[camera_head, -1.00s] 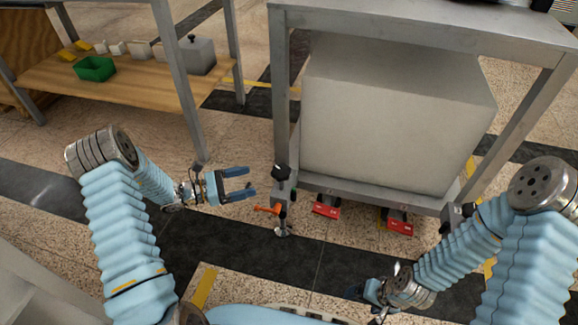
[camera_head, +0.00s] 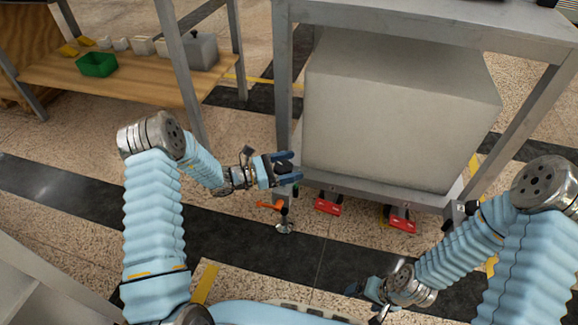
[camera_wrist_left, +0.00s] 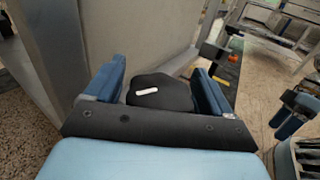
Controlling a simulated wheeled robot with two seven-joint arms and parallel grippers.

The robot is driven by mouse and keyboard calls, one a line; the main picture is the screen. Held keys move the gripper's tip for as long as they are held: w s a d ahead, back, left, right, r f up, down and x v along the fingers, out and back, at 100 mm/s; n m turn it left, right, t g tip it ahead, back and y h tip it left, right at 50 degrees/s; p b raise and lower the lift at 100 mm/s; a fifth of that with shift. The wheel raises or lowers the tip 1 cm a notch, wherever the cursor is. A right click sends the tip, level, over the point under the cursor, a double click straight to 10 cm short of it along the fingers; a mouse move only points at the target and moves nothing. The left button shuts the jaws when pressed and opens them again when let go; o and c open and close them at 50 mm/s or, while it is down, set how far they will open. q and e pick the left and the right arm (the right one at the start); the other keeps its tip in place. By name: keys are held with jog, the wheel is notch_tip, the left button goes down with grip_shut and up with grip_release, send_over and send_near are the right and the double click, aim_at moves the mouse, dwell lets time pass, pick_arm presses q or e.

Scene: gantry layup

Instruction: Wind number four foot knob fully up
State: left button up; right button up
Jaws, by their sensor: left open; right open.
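The black foot knob (camera_wrist_left: 160,93) with a white mark on top sits between the two blue fingers of my left gripper (camera_wrist_left: 162,90) in the left wrist view. The fingers are open, one on each side of it, with a gap showing. In the head view my left gripper (camera_head: 285,170) is at the cart's near left leg and hides most of the knob. Below it are an orange lever (camera_head: 269,205) and the round foot pad (camera_head: 284,228) near the floor. My right gripper (camera_head: 367,291) is low at the bottom right, away from the foot.
A large grey block (camera_head: 400,115) fills the cart frame beside the knob. Red caster pedals (camera_head: 328,206) sit under the cart's lower rail. A wooden shelf (camera_head: 125,85) with a green bin (camera_head: 97,64) stands at the back left. Floor in front is clear.

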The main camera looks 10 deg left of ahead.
pick_arm(q)
jog(key=shift+c, duration=0.5)
jog(key=c, duration=0.9)
jog(key=shift+n+t+y, duration=0.3)
jog(key=shift+n+t, duration=0.1)
jog(key=shift+t, duration=0.2)
jog(key=shift+w+a+n+t+y+p, duration=0.15)
jog(key=shift+n+t+y+p, duration=0.2)
jog(key=shift+n+t+y, duration=0.65)
jog(key=n+t+y+p, duration=0.1)
jog(key=n+t+y, duration=0.1)
jog(key=y, duration=0.1)
jog(key=shift+w+a+r+n+t, duration=0.1)
jog(key=shift+n+t, duration=0.2)
jog(key=shift+t, duration=0.1)
jog(key=n+t+y+p, duration=0.1)
jog(key=y, duration=0.1)
jog(key=n+y+p, duration=0.1)
jog(key=n+y, duration=0.1)
jog(key=n+t+y+p, duration=0.1)
jog(key=y, duration=0.1)
jog(key=shift+w+a+t+y, duration=0.15)
jog(key=shift+a+t+y, duration=0.15)
jog(key=shift+a, duration=0.05)
jog(key=shift+a+n+y+p, duration=0.1)
jog(key=shift+n+y+p, duration=0.6)
jog(key=shift+y, duration=0.1)
